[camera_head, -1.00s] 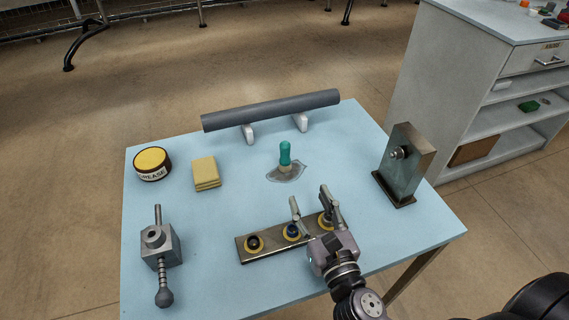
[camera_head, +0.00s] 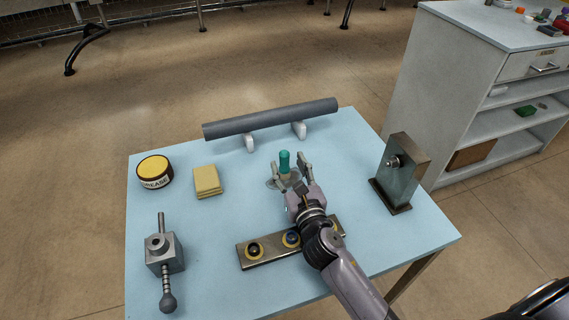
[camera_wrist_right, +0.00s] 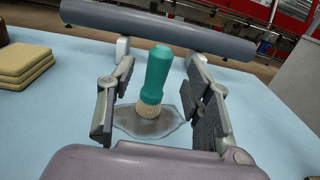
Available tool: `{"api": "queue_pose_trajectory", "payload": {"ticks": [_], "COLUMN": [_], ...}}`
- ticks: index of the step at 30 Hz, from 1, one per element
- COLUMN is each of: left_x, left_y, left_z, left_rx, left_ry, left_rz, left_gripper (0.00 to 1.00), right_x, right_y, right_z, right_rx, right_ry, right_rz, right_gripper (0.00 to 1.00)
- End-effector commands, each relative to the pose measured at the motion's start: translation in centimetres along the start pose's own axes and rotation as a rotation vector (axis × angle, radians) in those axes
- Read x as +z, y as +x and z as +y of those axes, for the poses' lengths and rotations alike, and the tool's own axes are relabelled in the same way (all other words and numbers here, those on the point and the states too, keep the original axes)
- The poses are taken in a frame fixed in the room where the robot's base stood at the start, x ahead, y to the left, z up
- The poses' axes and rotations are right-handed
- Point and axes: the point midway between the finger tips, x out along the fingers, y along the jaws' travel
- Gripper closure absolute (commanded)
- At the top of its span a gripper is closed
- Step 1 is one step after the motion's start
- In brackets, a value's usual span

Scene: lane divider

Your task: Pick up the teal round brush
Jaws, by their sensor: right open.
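The teal round brush (camera_head: 284,162) stands upright, bristles down, on a grey patch (camera_head: 270,184) on the blue table. In the right wrist view the brush (camera_wrist_right: 157,75) shows a teal handle and pale bristles resting on the grey patch (camera_wrist_right: 135,125). My right gripper (camera_head: 291,161) is open, with its fingers on either side of the brush. In the right wrist view the gripper (camera_wrist_right: 162,85) shows gaps between both fingers and the brush. The lower part of the brush is partly hidden by the gripper in the head view. My left gripper is not in view.
A grey pipe on white supports (camera_head: 270,119) lies behind the brush. Yellow cloths (camera_head: 207,181) and a grease tin (camera_head: 155,172) are at left, a metal valve (camera_head: 163,252) at front left. A metal block (camera_head: 397,172) stands at right. A plate with rings (camera_head: 262,250) lies under my right arm.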

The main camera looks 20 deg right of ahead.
Motion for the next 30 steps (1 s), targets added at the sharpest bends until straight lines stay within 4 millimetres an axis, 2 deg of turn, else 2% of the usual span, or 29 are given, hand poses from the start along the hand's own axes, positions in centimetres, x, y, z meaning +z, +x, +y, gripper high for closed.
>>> {"api": "queue_pose_trajectory", "payload": {"ticks": [3,6,15,30], "left_x": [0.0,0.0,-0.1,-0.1], "left_y": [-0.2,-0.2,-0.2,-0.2], "left_z": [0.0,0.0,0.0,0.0], "left_rx": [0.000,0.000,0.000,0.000], "left_ry": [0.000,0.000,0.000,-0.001], "left_rz": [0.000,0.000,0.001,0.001], "left_gripper": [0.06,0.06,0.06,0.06], "right_x": [0.0,0.0,-0.1,-0.1], "right_y": [2.0,3.1,3.6,3.6], "right_z": [0.1,0.1,0.1,0.1], "right_rx": [-0.001,0.000,0.000,0.000], "right_ry": [0.002,0.001,0.001,0.000], "right_rz": [-0.001,-0.002,0.000,0.000], "right_gripper": [0.54,0.54,0.54,0.86]}}
